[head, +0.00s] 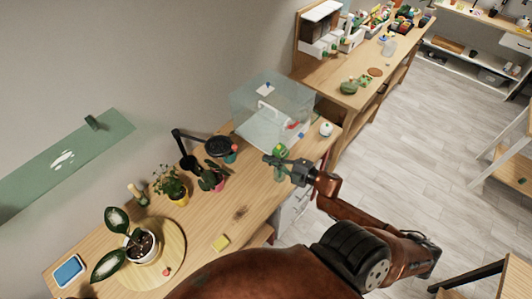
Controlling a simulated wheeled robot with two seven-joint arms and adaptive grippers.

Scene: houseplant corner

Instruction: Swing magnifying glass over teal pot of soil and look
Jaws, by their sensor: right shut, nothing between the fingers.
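The magnifying glass (218,146) is a dark round head on a black jointed arm, standing on the wooden bench near the wall. The teal pot (231,157) sits just at the right edge of that head, seen from above. The head hides part of the pot, and I cannot see its soil clearly. My right gripper (269,160) is shut and empty, to the right of the magnifying glass and apart from it. It is close to a green bottle-like thing (279,174), and I cannot tell whether they touch. My left gripper is not in view.
Potted plants (181,199) stand left of the magnifying glass, one in a pink pot (219,186). A clear box (272,110) stands behind the gripper. Mid-bench is mostly clear.

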